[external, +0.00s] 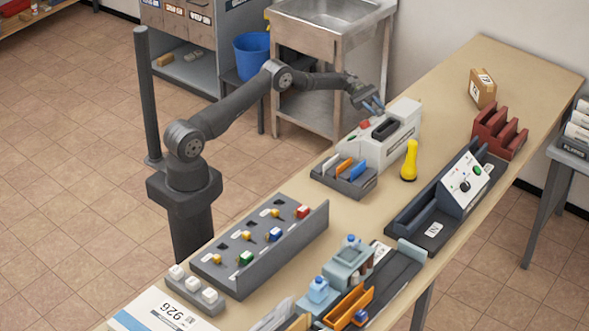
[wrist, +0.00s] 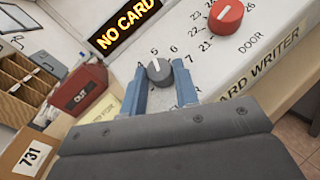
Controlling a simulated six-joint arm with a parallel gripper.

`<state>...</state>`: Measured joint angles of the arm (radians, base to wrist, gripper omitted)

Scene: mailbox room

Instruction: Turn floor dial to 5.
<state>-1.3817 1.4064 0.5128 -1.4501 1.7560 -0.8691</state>
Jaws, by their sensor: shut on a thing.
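The card writer (external: 406,118) is a pale box on the bench, with a dark slot on top; its "NO CARD" display (wrist: 122,25) shows in the wrist view. The grey floor dial (wrist: 160,72) has printed numbers 4 to 7 around it. Its white mark points roughly at 5. My gripper (wrist: 163,88) has its two blue fingers on either side of this dial, shut on it. In the external view my gripper (external: 373,107) is at the far end of the card writer and hides the grey dial. The red door dial (wrist: 226,15) sits beside it, apart from the fingers.
A card rack (external: 345,178) with coloured cards stands in front of the card writer. A yellow upright object (external: 409,161) stands to its right. A red holder (external: 500,132) and a brown box (external: 483,88) are at the back right. A metal sink (external: 334,35) stands behind.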

